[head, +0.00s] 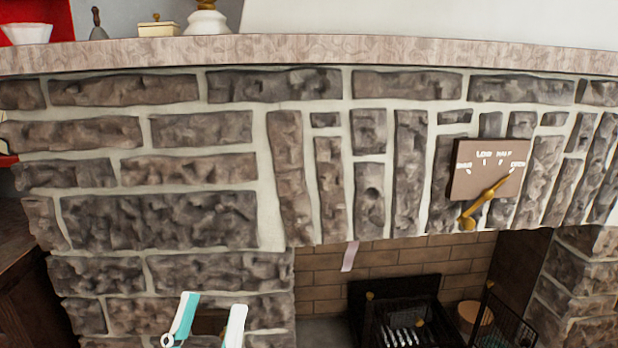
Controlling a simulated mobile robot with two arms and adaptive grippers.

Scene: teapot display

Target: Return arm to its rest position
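My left gripper (208,318) shows at the bottom of the head view, left of the fireplace opening. Its two white and teal fingers are spread apart, with nothing seen between them. Stone wall shows behind it. The rest of my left arm is below the picture. My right gripper is not in view. No teapot can be clearly made out.
A stone fireplace wall (158,220) fills the view, with a mantel shelf (300,54) above. On the shelf stand a white bowl (27,33), a bell (97,24), a small box (157,28) and a pale vase (207,20). A dial plaque (488,170) hangs right. A black grate (405,315) stands in the opening.

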